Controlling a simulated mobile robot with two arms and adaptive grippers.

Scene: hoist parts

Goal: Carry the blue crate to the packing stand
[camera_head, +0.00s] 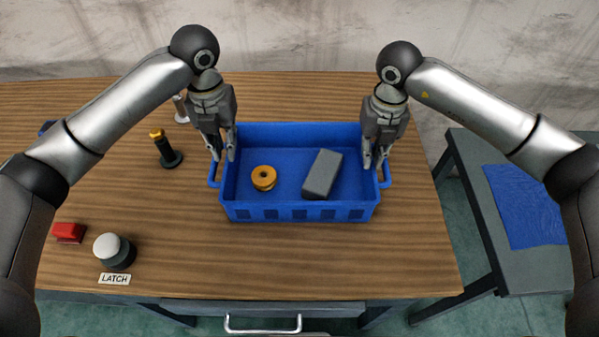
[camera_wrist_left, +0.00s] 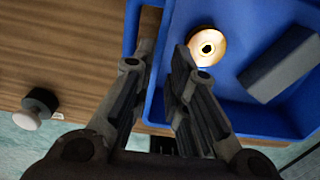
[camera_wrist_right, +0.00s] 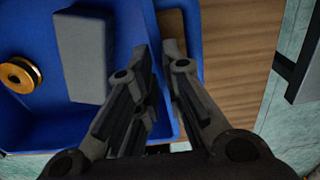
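The blue crate (camera_head: 300,214) stands on the wooden table, with a handle on each short side. It holds an orange-yellow spool (camera_head: 263,178) and a grey block (camera_head: 322,174). My left gripper (camera_head: 224,157) points down over the left wall, its fingers apart on either side of the rim by the handle (camera_head: 214,174). My right gripper (camera_head: 374,164) is likewise over the right wall by the other handle (camera_head: 385,174), its fingers slightly apart. Whether either touches the crate is unclear. A grey stand with a blue mat (camera_head: 526,205), probably the packing stand, is at the right.
A gap of floor separates the wooden table (camera_head: 180,240) from the grey stand. At left are a dark post with a yellow top (camera_head: 165,148), a red block (camera_head: 68,232) and a white-topped knob (camera_head: 110,249) by a LATCH label (camera_head: 115,279). A drawer handle (camera_head: 262,328) is in front.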

